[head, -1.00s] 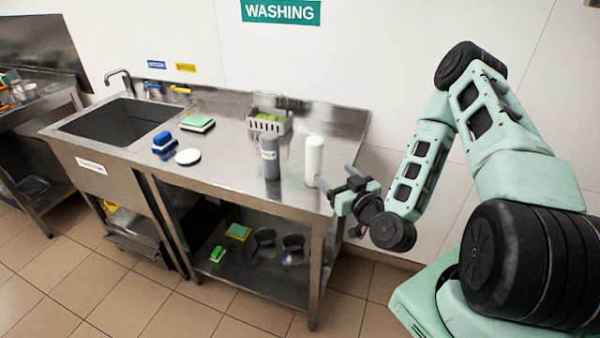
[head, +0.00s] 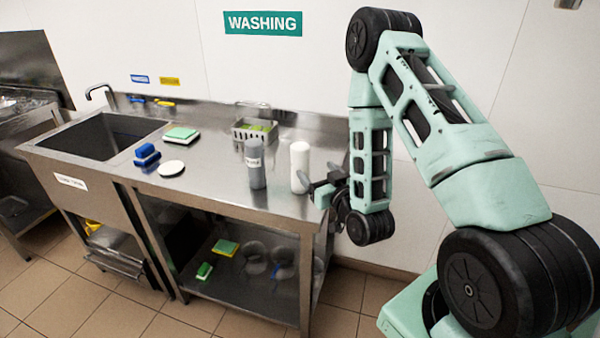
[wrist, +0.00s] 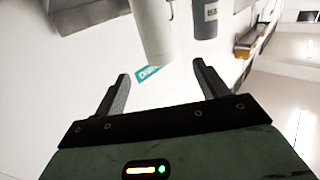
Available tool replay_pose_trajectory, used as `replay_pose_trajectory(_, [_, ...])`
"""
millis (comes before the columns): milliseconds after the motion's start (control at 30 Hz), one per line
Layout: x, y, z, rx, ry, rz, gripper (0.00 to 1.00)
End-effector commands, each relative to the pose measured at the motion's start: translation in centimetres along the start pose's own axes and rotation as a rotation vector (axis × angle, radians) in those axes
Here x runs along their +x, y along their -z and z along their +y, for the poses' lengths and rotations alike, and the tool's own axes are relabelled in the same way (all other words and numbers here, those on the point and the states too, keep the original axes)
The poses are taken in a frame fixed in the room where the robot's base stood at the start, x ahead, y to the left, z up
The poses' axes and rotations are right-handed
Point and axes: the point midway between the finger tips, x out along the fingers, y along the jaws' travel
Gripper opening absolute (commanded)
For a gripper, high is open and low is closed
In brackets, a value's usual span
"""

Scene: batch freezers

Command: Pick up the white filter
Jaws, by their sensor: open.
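The white filter (head: 299,165), a plain upright white cylinder, stands near the right end of the steel counter (head: 222,185). My gripper (head: 313,190) is open and empty just to its right, low beside it and pointing toward it. In the wrist view, the white filter (wrist: 152,30) lies past the fingertips, within the gap between the two fingers of my gripper (wrist: 161,72). It looks apart from both fingers. Its far end is cut off by the top of that view.
A grey bottle (head: 255,164) stands close left of the filter and also shows in the wrist view (wrist: 205,18). A white disc (head: 171,167), blue brush (head: 147,155) and green sponge (head: 181,133) lie farther left, near the sink (head: 105,134).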

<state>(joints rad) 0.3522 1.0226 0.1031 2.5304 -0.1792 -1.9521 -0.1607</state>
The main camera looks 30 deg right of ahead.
Motion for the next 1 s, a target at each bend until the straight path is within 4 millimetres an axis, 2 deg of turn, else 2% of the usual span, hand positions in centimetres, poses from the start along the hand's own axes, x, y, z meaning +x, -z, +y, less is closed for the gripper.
replay_pose_trajectory(300, [1.7,-0.3,0.1,0.003,-0.003,0.013,0.73])
replay_pose_trajectory(767, [3.0,-0.2,0.1,0.002,-0.004,0.012,0.73])
replay_pose_trajectory(900, [5.9,0.5,0.1,0.003,-0.003,0.01,0.73])
replay_pose_trajectory(1000, [7.1,0.5,0.0,0.003,-0.003,0.007,0.73])
